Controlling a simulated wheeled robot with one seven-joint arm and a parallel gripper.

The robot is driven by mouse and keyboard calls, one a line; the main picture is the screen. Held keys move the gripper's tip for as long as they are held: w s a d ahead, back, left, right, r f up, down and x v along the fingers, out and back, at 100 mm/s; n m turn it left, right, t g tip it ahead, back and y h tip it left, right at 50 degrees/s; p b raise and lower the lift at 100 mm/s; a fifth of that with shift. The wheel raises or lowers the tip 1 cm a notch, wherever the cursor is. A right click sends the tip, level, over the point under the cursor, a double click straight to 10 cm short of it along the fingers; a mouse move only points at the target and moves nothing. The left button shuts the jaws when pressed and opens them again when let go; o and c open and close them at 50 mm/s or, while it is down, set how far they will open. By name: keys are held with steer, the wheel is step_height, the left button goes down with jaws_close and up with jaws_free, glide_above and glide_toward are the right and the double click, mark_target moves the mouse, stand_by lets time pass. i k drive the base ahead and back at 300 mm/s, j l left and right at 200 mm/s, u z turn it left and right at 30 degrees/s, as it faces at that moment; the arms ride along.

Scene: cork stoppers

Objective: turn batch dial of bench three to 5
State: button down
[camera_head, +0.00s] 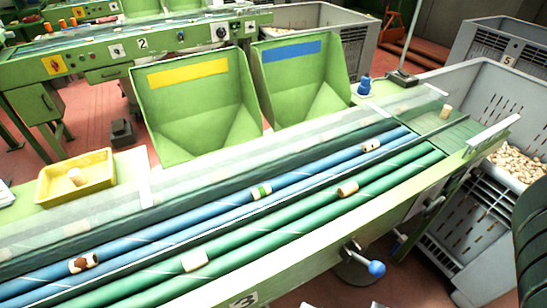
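The near bench (420,182) bears a plate with the number 3 (243,300) on its front edge, at the bottom of the picture. Its front panel is mostly cut off by the lower edge, and I see no batch dial on the part that shows. A lever with a blue knob (377,268) sticks out below its front, right of the 3. Bench two (100,55) stands behind, with a number 2 plate and a round black-and-white dial (221,33) on its panel; its setting is too small to read. My gripper is not in view.
Blue and green rollers on bench three carry several corks. A yellow tray (48,192) sits at left, two green chutes (190,105) behind. Grey crates (480,85) stand at right, one with corks. A dark ribbed thing (533,240) fills the lower right edge.

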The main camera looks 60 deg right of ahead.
mark_target(474, 172)
steer(key=z, duration=0.5)
steer(key=j+z, duration=0.1)
steer(key=z, duration=0.85)
steer(key=j+z, duration=0.1)
steer(key=z, duration=1.35)
steer(key=k+j, duration=0.4)
steer(key=k+j+z, duration=0.1)
steer(key=k+j, duration=0.25)
steer(key=k, duration=0.15)
